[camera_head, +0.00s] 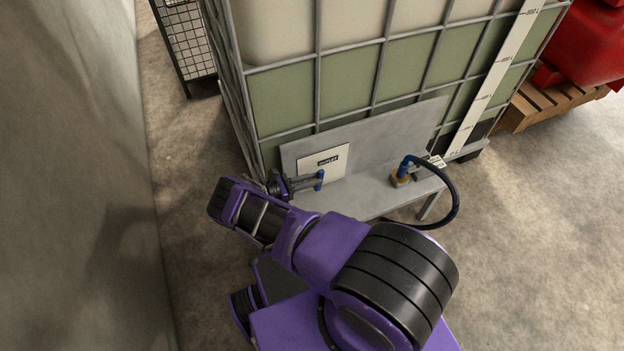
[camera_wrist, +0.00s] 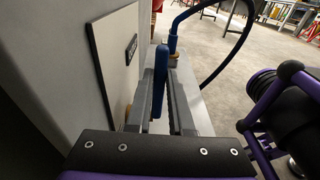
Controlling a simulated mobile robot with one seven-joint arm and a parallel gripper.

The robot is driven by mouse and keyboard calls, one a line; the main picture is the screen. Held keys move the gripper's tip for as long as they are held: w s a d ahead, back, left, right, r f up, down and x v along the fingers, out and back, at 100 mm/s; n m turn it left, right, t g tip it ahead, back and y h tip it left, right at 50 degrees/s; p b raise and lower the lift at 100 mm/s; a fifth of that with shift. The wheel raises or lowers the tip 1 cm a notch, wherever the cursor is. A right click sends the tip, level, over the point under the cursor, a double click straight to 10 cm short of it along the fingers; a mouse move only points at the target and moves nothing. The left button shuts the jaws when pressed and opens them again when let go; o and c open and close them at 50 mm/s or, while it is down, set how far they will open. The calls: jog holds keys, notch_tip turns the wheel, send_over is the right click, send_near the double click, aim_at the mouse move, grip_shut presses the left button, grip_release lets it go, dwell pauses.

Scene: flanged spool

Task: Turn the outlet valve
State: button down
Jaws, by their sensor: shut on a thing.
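The outlet valve's blue handle (camera_head: 320,181) stands in front of the plate labelled OUTLET (camera_head: 324,164), low on the tank's front. In the wrist view the handle (camera_wrist: 161,78) is an upright blue bar between my two grey fingers. My gripper (camera_head: 308,183) reaches it from the left and is shut on it; the fingers also show in the wrist view (camera_wrist: 162,100). The valve body behind the handle is mostly hidden; a bit of brass shows beside the fingers in the wrist view.
A blue fitting on a brass base (camera_head: 402,173) with a black hose (camera_head: 455,195) stands to the right on the grey shelf (camera_head: 365,195). The caged tank (camera_head: 345,85) rises behind. A wall (camera_head: 75,180) is at the left. A wooden pallet (camera_head: 545,103) with red containers is at the right.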

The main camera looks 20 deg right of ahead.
jog(key=c, duration=0.8)
grip_release()
jog(key=a+r, duration=0.1)
jog(key=a, duration=1.1)
jog(key=shift+r, duration=0.15)
jog(key=shift+d, duration=0.1)
